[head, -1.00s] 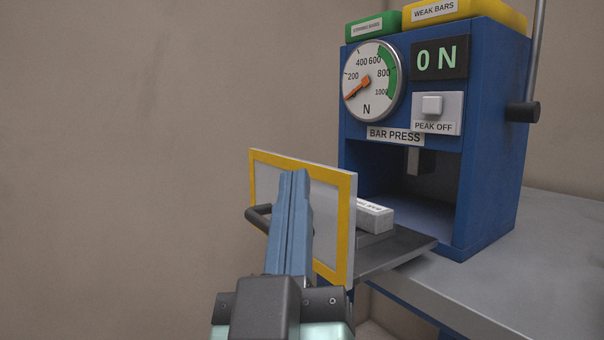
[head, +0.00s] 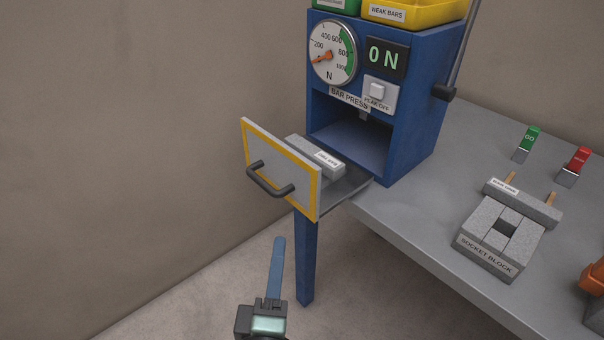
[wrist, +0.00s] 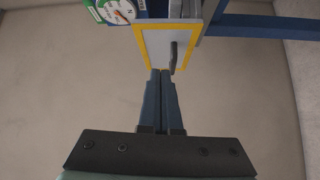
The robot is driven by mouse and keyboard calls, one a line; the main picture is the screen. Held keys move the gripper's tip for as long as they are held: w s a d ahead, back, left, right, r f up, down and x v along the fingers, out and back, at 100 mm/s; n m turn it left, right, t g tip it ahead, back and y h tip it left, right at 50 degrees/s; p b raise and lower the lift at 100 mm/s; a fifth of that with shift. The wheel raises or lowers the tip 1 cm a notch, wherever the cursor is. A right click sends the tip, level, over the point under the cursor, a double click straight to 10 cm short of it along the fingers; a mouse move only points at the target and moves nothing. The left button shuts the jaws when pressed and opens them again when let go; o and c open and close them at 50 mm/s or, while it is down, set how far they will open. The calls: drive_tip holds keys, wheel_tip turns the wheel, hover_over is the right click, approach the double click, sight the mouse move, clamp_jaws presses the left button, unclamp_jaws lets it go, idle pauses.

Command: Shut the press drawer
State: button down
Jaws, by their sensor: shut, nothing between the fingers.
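The press drawer (head: 281,169) stands pulled out of the blue bar press (head: 403,130) in the head view. Its front is a grey panel with a yellow border and a dark handle (head: 269,181). A pale labelled bar (head: 316,155) lies on the drawer's tray behind the panel. My gripper (head: 279,240) is shut and empty, in front of and below the drawer front in the picture. In the wrist view my gripper (wrist: 164,72) points toward the drawer front (wrist: 155,44), its tips near the panel's lower edge. I cannot tell whether they touch it.
The grey bench (head: 420,215) has a blue leg (head: 305,258) below the drawer. A socket block (head: 490,240), a green switch (head: 526,142) and a red switch (head: 574,166) stand on the bench. Yellow (head: 410,10) and green bins top the press. Floor left of the leg is clear.

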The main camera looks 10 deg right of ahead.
drive_tip(key=s+n+p, duration=0.1)
drive_tip(key=p, duration=0.2)
approach(304, 188)
drive_tip(key=w+a, duration=0.2)
drive_tip(key=w, duration=0.2)
drive_tip(key=shift+w+d+r+p, duration=0.15)
drive_tip(key=shift+w+d+p, duration=0.2)
drive_tip(key=shift+d, duration=0.1)
drive_tip(key=shift+w+d+r+p, duration=0.2)
drive_tip(key=shift+w+d+p, duration=0.1)
drive_tip(key=shift+w+d, duration=0.1)
drive_tip(key=shift+w+d+f, duration=0.15)
drive_tip(key=shift+w+d, duration=0.1)
drive_tip(key=shift+d, duration=0.2)
drive_tip(key=shift+w+d, duration=0.1)
